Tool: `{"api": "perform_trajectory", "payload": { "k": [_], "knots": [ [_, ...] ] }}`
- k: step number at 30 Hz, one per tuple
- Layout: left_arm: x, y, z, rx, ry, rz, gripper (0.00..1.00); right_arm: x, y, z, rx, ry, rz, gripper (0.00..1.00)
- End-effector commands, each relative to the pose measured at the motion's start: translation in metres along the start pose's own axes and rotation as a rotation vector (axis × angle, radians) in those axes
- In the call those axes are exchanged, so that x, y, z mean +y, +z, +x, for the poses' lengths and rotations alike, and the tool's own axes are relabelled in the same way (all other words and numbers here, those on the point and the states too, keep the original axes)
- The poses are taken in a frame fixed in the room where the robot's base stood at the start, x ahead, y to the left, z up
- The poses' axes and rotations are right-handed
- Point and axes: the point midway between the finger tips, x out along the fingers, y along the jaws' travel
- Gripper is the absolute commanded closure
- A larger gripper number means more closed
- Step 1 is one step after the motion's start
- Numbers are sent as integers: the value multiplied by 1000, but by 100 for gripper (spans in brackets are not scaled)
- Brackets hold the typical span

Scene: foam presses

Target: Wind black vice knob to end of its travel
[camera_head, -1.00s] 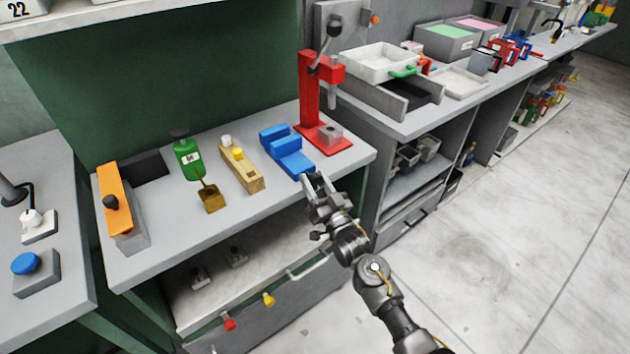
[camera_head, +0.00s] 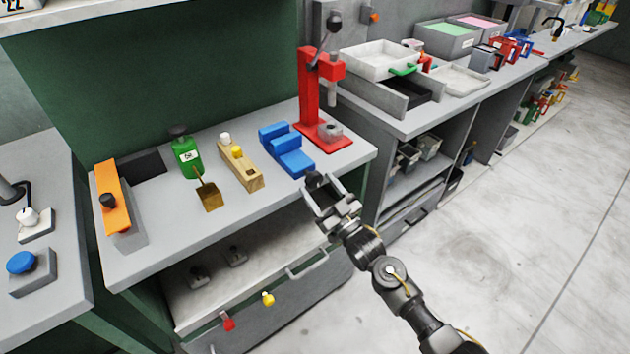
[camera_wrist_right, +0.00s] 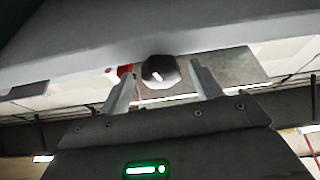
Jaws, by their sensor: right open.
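The blue vice (camera_head: 287,152) stands near the front right of the grey bench in the head view. Its black knob (camera_head: 314,179) shows at the bench's front edge, by my right gripper's fingertips. My right gripper (camera_head: 324,188) is open and empty just in front of the bench. In the right wrist view the dark, round, faceted knob (camera_wrist_right: 160,70) shows between the two spread fingers (camera_wrist_right: 162,82), with a gap on each side. I cannot tell how far the fingertips reach past it. My left gripper is not in view.
A red press (camera_head: 309,95) stands behind the vice. The bench edge and a drawer handle (camera_head: 307,264) are close to my gripper. The floor at right is clear.

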Motion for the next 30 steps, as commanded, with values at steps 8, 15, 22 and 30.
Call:
{"api": "perform_trajectory", "payload": {
  "k": [8, 15, 22, 30],
  "knots": [
    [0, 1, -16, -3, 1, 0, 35, 1, -4, -60, 1, 2, 1, 35],
    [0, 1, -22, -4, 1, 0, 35, 6, 20, -96, -72, 32, 6, 35],
    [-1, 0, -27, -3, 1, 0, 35, 12, 60, -123, -206, 82, 16, 35],
    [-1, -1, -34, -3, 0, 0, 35, 16, 104, -162, -359, 134, 29, 35]
  ]
}}
